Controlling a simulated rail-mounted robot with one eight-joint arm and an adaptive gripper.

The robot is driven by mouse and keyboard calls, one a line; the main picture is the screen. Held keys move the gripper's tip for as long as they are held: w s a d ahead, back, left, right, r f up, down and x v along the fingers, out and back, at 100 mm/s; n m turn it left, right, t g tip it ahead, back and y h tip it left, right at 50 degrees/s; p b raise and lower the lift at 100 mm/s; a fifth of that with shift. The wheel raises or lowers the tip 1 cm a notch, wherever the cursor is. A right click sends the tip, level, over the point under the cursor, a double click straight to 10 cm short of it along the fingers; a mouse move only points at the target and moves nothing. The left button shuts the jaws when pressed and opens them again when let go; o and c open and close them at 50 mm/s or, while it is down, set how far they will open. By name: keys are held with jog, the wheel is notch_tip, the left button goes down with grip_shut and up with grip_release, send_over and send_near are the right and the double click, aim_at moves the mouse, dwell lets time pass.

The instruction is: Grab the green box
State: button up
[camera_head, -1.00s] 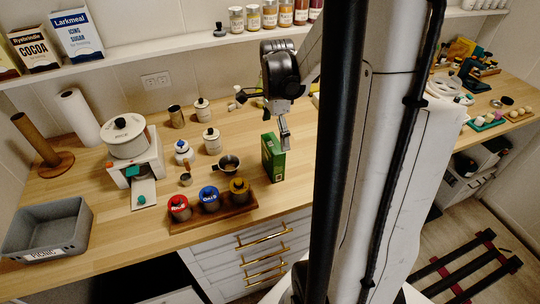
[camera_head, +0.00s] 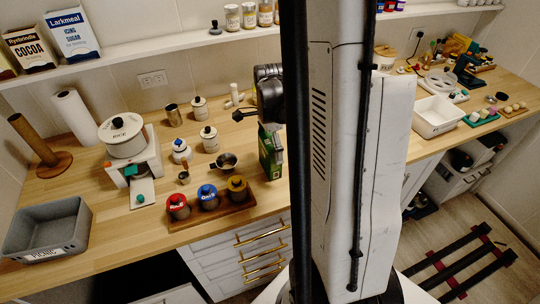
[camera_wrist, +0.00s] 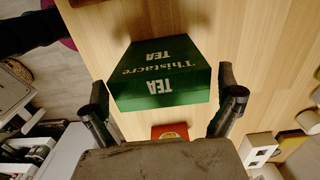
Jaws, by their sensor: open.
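The green box (camera_head: 268,158) stands upright on the wooden counter near its front edge, partly hidden by my arm in the head view. In the wrist view the green box (camera_wrist: 158,74) reads "Thistacre TEA" and lies just ahead of and between my fingers. My gripper (camera_wrist: 162,92) is open, with one finger on each side of the box and a visible gap to the right finger. In the head view my gripper (camera_head: 276,138) is at the box, mostly edge-on. I cannot tell whether a finger touches it.
A wooden tray (camera_head: 226,215) with red, blue and yellow-lidded jars stands left of the box. A small dark-rimmed pan (camera_head: 226,161) is close by on the left. A grey PICNIC bin (camera_head: 45,232) sits far left. A white bin (camera_head: 437,117) is on the right.

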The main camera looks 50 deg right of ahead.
jog(key=shift+c, duration=0.5)
jog(key=c, duration=1.4)
jog(key=shift+r, duration=0.1)
jog(key=shift+c, duration=0.2)
